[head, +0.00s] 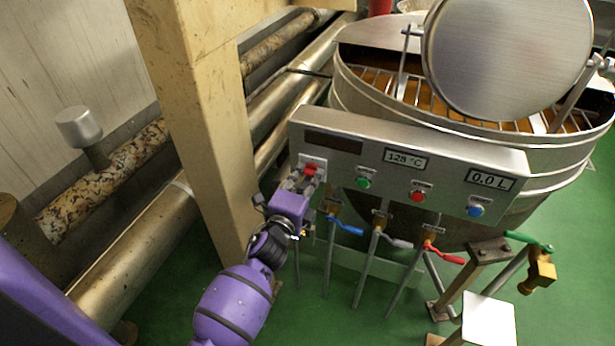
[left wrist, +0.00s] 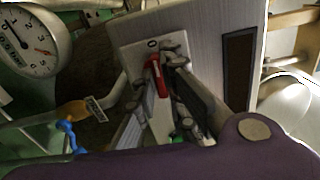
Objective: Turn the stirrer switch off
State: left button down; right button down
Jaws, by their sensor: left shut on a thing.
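The stirrer switch is a small red lever (head: 311,168) on a pale plate at the left end of the steel control panel (head: 340,128). In the left wrist view the red lever (left wrist: 155,75) stands out from its plate (left wrist: 138,55), close to an "O" mark. My left gripper (head: 305,182) is at the switch, and the left wrist view shows its fingers (left wrist: 165,80) on both sides of the lever, shut on it. The fingers hide part of the lever and plate. My right gripper is not in view.
The panel also carries green (head: 363,183), red (head: 416,196) and blue (head: 475,210) buttons. Valves with blue (head: 345,226), grey (head: 398,242) and red (head: 445,256) handles sit below. A beige post (head: 200,110) stands left; the kettle (head: 365,95) is behind. A gauge (left wrist: 35,40) shows.

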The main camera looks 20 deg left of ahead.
pick_arm(q)
jog(key=shift+n, duration=0.4)
jog(key=c, duration=1.8)
grip_release()
jog(key=shift+c, duration=0.2)
jog(key=s, duration=1.2)
jog(key=shift+d, duration=0.2)
